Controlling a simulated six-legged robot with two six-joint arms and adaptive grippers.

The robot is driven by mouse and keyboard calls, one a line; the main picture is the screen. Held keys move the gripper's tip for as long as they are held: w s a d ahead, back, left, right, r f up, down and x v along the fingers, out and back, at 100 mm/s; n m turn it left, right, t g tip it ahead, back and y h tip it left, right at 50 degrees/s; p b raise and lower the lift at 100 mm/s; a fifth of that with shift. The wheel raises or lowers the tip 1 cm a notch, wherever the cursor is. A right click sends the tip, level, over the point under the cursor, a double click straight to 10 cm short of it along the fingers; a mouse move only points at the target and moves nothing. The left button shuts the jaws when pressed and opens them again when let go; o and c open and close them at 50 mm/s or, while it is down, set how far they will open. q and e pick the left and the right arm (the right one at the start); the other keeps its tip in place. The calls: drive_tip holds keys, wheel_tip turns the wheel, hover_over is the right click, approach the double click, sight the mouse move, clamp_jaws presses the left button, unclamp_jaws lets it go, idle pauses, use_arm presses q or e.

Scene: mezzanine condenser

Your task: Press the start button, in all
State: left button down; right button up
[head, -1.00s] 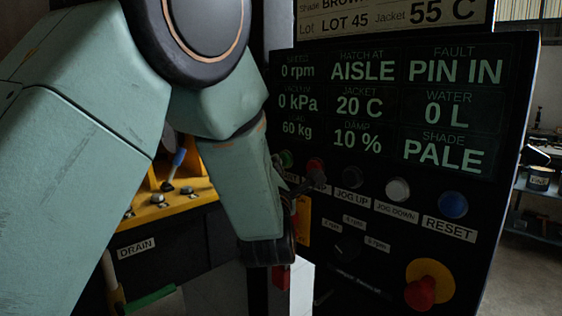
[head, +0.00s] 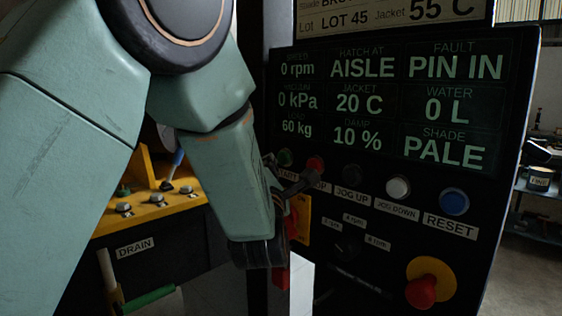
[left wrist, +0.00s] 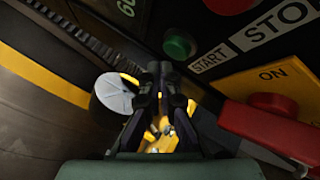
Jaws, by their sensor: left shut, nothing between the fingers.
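The green start button (head: 285,157) is at the left end of the top button row on the dark panel, above its START label (head: 287,174). It also shows in the left wrist view (left wrist: 180,43), up and right of the fingertips. My left gripper (head: 271,161) is just left of the button, partly hidden behind my forearm. In the left wrist view its dark fingers (left wrist: 160,69) are together, empty and apart from the button in the picture. Depth to the panel is hard to tell. My right gripper is not in view.
The red stop button (head: 315,164) is right beside the start button. A red switch handle (left wrist: 268,118) on a yellow ON plate (left wrist: 270,76) is below. A red emergency knob (head: 421,292) is lower right. A yellow ledge (head: 150,211) with knobs is left.

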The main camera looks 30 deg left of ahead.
use_arm(q)
drive_tip(key=shift+s+a+b, duration=0.2)
drive_tip(key=shift+s+a, duration=0.1)
drive_tip(key=shift+s, duration=0.5)
drive_tip(key=shift+s+a+b, duration=0.25)
drive_tip(key=shift+s+a, duration=0.05)
drive_tip(key=shift+s, duration=0.45)
drive_tip(key=shift+s+a+b, duration=0.2)
drive_tip(key=shift+s+a, duration=0.1)
drive_tip(key=shift+s, duration=0.5)
